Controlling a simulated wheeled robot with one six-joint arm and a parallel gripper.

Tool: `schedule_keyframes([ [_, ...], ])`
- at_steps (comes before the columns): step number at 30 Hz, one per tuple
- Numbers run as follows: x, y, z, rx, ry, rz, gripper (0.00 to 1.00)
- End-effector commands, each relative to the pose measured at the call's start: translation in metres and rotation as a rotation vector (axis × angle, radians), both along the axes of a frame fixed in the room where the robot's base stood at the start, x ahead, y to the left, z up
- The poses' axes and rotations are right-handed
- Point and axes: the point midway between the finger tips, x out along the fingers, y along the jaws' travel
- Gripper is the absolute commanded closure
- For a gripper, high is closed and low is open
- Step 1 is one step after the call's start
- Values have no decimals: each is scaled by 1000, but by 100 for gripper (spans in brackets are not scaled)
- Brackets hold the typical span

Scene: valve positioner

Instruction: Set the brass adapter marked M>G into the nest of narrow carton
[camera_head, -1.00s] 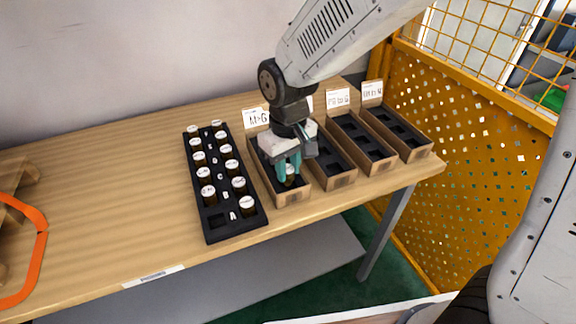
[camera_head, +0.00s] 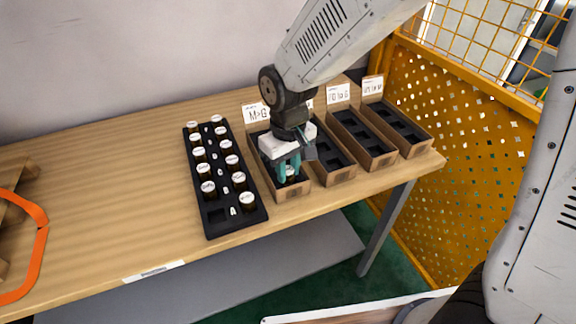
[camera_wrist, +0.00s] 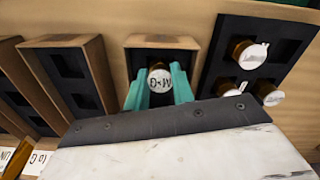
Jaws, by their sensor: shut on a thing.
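The brass adapter (camera_wrist: 160,79) has a white round cap whose marking looks like M>G in the wrist view. My gripper (camera_head: 289,174) is shut on it, with a teal finger on each side. The adapter's cap also shows between the fingers in the head view (camera_head: 290,172). It is at the near end of the narrow carton (camera_head: 294,193) labelled M>G. The carton's near wall also shows in the wrist view (camera_wrist: 160,42). The adapter's lower part is hidden, so I cannot tell whether it rests in the nest.
A black tray (camera_head: 211,226) with several white-capped adapters stands left of the carton; its near left pocket is empty. More cartons (camera_head: 342,176) with black inserts and label cards stand to the right. A yellow mesh fence (camera_head: 440,150) stands at right.

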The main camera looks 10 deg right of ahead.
Motion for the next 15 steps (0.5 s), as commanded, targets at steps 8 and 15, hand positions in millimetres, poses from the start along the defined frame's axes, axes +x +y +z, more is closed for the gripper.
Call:
schedule_keyframes([
  [8,0,0,0,0,0,0,50],
  [15,0,0,0,0,0,0,50],
])
